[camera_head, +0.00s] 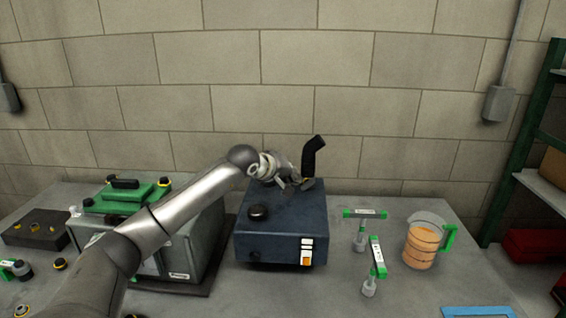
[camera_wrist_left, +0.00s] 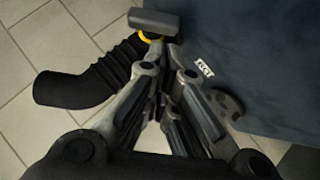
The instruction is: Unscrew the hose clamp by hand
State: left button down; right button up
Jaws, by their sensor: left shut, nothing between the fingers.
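A black bent hose (camera_head: 313,155) stands up from the back of a dark blue box (camera_head: 280,225). In the left wrist view the hose (camera_wrist_left: 85,82) is ribbed, and a yellow ring (camera_wrist_left: 150,37) with a grey bar-shaped handle (camera_wrist_left: 153,20) sits at its end; this looks like the hose clamp. My left gripper (camera_head: 294,184) is over the back of the box, beside the hose base. In the left wrist view its fingers (camera_wrist_left: 168,75) are shut with nothing held, close to the ring. Whether they touch it I cannot tell. My right gripper is not in view.
A black knob (camera_head: 260,212) sits on the box top. Two green-handled T-shaped tools (camera_head: 365,213) (camera_head: 377,257) and a jug of orange liquid (camera_head: 422,246) stand to the right. A grey-green unit (camera_head: 196,250) is left of the box. A block wall is behind.

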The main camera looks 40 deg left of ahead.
pick_arm(q)
jog(key=shift+w+d+f, duration=0.15)
jog(key=shift+d+f, duration=0.15)
jog(key=shift+a+f+b, duration=0.1)
jog(key=shift+f+b, duration=0.05)
jog(key=shift+b, duration=0.2)
jog(key=shift+f+n+t+h+b, duration=0.15)
jog(key=shift+n+t+h+b, duration=0.2)
jog(key=shift+b, duration=0.9)
jog(key=b, duration=0.3)
jog(key=f+n+t+h+b, duration=0.1)
jog(key=b, duration=0.2)
jog(key=f+t+h+b, duration=0.1)
jog(key=b, duration=0.2)
jog(key=shift+s+a+n+b, duration=0.25)
jog(key=shift+a+n+b, duration=0.05)
jog(key=shift+n+b, duration=0.05)
jog(key=shift+t+b, duration=0.25)
jog(key=shift+b, duration=0.6)
jog(key=shift+n+b, duration=0.3)
jog(key=shift+r, duration=0.15)
